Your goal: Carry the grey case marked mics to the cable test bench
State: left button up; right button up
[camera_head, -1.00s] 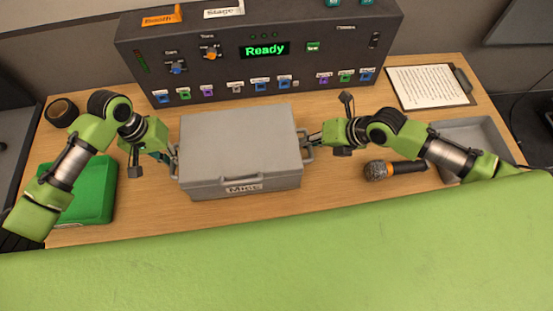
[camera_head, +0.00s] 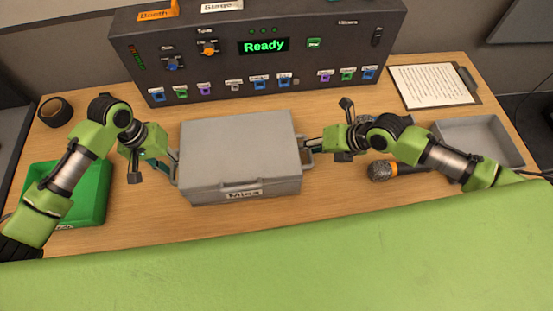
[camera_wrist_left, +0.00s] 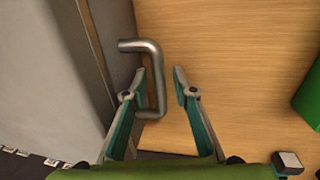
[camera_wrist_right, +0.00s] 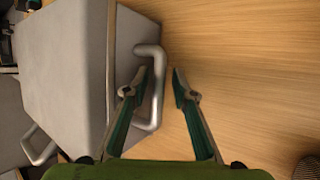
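The grey case (camera_head: 240,150), with a label reading Mics on its front, sits lid shut on the wooden desk (camera_head: 150,225). My left gripper (camera_head: 172,158) is at its left handle. In the left wrist view the fingers are apart, one on each side of the handle bar (camera_wrist_left: 152,50). My right gripper (camera_head: 310,145) is at the right handle. In the right wrist view its fingers are also apart, with the handle bar (camera_wrist_right: 150,52) between them, nearer the left finger. I cannot identify a cable test bench in these views.
A dark console (camera_head: 220,75) reading Ready stands behind the case. A green bin (camera_head: 92,205) is at the left, a dark roll (camera_head: 56,111) behind it. At the right are a microphone (camera_head: 384,171), a grey tray (camera_head: 485,125) and a clipboard (camera_head: 433,86).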

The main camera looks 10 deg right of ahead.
jog(key=shift+a, duration=0.1)
jog(key=shift+s+r, duration=0.1)
pick_arm(q)
notch_tip(320, 180, up, 8)
jog(key=a, duration=0.1)
jog(key=shift+a, duration=0.2)
pick_arm(e)
jog(key=v, duration=1.2)
pick_arm(q)
jog(key=shift+f, duration=0.1)
